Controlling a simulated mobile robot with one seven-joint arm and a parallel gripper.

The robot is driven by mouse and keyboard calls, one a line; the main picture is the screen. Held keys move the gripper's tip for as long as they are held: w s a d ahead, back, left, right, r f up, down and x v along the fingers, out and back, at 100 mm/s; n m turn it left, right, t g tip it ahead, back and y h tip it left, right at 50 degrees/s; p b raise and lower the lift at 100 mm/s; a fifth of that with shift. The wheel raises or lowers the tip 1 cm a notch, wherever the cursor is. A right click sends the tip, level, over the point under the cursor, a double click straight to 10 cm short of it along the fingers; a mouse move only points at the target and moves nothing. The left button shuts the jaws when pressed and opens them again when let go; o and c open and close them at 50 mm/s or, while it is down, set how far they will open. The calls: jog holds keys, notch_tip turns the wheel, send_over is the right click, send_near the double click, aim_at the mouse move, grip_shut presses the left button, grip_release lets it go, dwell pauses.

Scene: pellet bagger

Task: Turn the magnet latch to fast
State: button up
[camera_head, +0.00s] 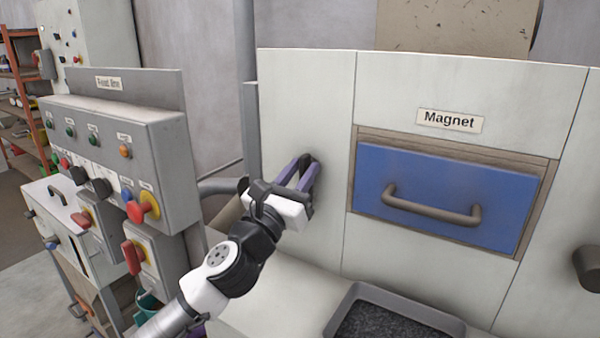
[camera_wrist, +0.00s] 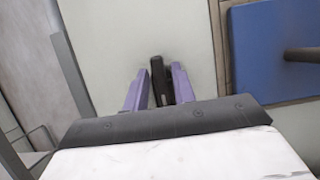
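The magnet latch (camera_wrist: 158,78) is a small black handle on the pale panel left of the blue drawer. In the head view (camera_head: 306,160) only a dark bit of it shows between my fingers. My gripper (camera_head: 303,170) has its purple fingers at the panel, one on each side of the latch. In the wrist view my gripper (camera_wrist: 158,85) shows a finger left and right of the black handle, with a small gap visible at the left. The handle looks about upright there. Whether the fingers press on it is unclear. The blue magnet drawer (camera_head: 445,180) looks shut under the "Magnet" label (camera_head: 449,121).
The drawer has a brown bar handle (camera_head: 430,208) sticking out. A grey tray of dark pellets (camera_head: 385,325) lies below. A control box (camera_head: 130,150) with buttons and a red knob stands left of my arm. A dark round knob (camera_head: 588,268) juts out at the right edge.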

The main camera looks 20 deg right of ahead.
jog(key=shift+c, duration=0.8)
jog(key=shift+f+n+b, duration=0.1)
jog(key=shift+n+b, duration=0.25)
jog(key=shift+n, duration=0.15)
jog(key=n+t+y+b, duration=0.1)
jog(key=n, duration=0.2)
jog(key=shift+s, duration=0.1)
jog(key=n+t+y, duration=0.1)
jog(key=n+y, duration=0.1)
jog(key=n, duration=0.1)
jog(key=n+t+y+b, duration=0.1)
jog(key=n+y, duration=0.1)
jog(key=n, duration=0.2)
jog(key=shift+n, duration=0.3)
jog(key=n+y, duration=0.1)
jog(key=n, duration=0.2)
jog(key=n+y, duration=0.1)
jog(key=n, duration=0.2)
jog(key=shift+y+p, duration=0.3)
jog(key=shift+y, duration=0.1)
jog(key=shift+n+g+y+p, duration=0.5)
jog(key=shift+n+g+p, duration=0.25)
jog(key=shift+n, duration=1.65)
